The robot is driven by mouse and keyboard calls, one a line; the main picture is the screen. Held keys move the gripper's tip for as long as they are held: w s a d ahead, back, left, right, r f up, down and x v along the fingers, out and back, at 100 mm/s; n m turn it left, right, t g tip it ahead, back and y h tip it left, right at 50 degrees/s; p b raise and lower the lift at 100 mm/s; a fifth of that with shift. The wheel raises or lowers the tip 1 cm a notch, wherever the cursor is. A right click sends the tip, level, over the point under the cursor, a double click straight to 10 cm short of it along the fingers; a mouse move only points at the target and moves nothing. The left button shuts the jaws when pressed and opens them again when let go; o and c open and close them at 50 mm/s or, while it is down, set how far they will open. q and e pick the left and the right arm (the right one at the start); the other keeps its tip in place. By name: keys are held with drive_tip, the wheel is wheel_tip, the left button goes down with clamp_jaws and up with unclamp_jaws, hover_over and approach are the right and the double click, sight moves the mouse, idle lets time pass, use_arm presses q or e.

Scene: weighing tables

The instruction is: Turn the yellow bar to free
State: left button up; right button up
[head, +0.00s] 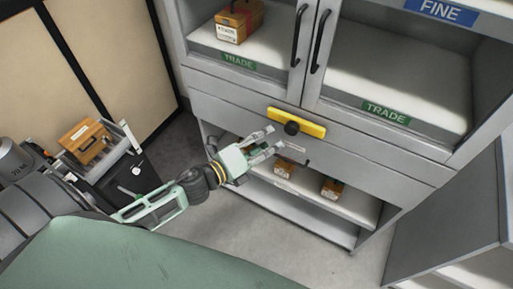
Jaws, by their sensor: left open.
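The yellow bar (297,122) is mounted on the front of the grey cabinet, below its glass doors. It lies nearly level, tilted down slightly to the right in the picture, with a dark round knob (291,128) at its middle. My left gripper (277,140) is open and empty, just below and left of the bar. Its fingers point toward the cabinet front. A small gap shows between the fingertips and the bar, though its depth is hard to judge. My right gripper is out of view.
The grey cabinet (225,103) has two doors with black handles (319,42) above the bar. An open lower shelf (345,205) holds small wooden boxes (332,188). A wooden box (86,140) sits in a tray at the left. Grey floor shows between.

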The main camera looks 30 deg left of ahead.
use_arm(q)
drive_tip(key=shift+v, duration=1.75)
drive_tip(key=shift+f, duration=0.2)
drive_tip(key=s+a+f+n+g+y+b, duration=0.1)
drive_tip(key=s+a+f+n+g+y, duration=0.25)
drive_tip(key=f, duration=0.75)
drive_tip(key=s+a+f+n, duration=0.2)
drive_tip(key=s+f+n, duration=0.3)
drive_tip(key=f, duration=0.6)
drive_tip(key=s+a+f+n+g+y+b, duration=0.1)
drive_tip(key=s+a+f+n+g+y, duration=0.15)
drive_tip(key=f+n, duration=0.6)
drive_tip(key=s+d+f+n+g, duration=0.3)
drive_tip(key=s+f, duration=0.7)
drive_tip(key=s, duration=0.4)
drive_tip(key=s+d+f+n+g, duration=0.4)
drive_tip(key=s+f, duration=0.6)
drive_tip(key=s, duration=0.4)
drive_tip(key=shift+s+d+f+n+g+b, duration=0.2)
drive_tip(key=shift+s+n+g+b, duration=0.25)
drive_tip(key=shift+n, duration=0.25)
